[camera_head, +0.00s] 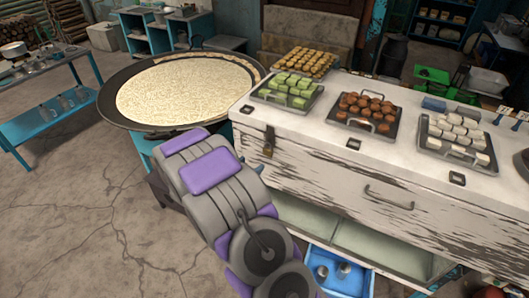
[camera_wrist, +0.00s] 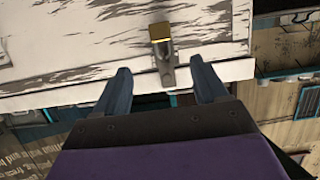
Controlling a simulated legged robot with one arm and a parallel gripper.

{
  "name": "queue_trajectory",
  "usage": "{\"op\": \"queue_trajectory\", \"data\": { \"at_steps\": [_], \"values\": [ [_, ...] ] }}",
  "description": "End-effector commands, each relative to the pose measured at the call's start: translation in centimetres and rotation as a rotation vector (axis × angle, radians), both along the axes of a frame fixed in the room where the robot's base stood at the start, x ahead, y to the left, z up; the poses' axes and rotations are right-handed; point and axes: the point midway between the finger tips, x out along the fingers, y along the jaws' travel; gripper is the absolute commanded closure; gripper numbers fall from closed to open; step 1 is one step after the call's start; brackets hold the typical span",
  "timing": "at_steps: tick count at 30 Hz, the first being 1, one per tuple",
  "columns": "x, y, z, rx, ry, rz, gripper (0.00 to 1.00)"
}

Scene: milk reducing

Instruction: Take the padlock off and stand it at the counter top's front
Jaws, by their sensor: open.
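The padlock (camera_head: 268,151) is a small brass-coloured piece hanging at a metal hasp on the front of the worn white counter (camera_head: 330,173), near its left end. In the wrist view the padlock (camera_wrist: 160,32) shows at the top centre, beyond the grey hasp (camera_wrist: 167,70). My gripper (camera_wrist: 160,72) is open and empty, its two dark fingers spread to either side of the hasp in the picture, with the padlock past the fingertips. I see no contact. The counter top (camera_head: 318,116) has a bare front strip.
Trays of green (camera_head: 288,91), brown (camera_head: 366,108) and white pieces (camera_head: 457,137) stand on the counter. A wide pan of milk (camera_head: 185,90) stands to the left, close to my arm. A blue crate (camera_head: 338,270) sits below the counter. The left floor is clear.

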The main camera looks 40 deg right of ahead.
Motion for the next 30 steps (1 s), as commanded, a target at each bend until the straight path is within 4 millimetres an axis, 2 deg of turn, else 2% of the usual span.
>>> {"op": "queue_trajectory", "data": {
  "at_steps": [3,9,13,20,30],
  "values": [
    [0.7,-2.1,-0.8,-0.001,0.001,-0.004,0.28],
    [1.9,-4.9,-1.8,0.001,0.002,-0.002,0.28],
    [2.5,-6.1,-2.0,-0.001,-0.001,-0.001,0.28],
    [2.9,-6.9,-2.3,-0.002,0.002,0.0,0.28],
    [4.7,-10.6,-3.5,0.001,0.002,-0.002,0.28]
  ]
}}
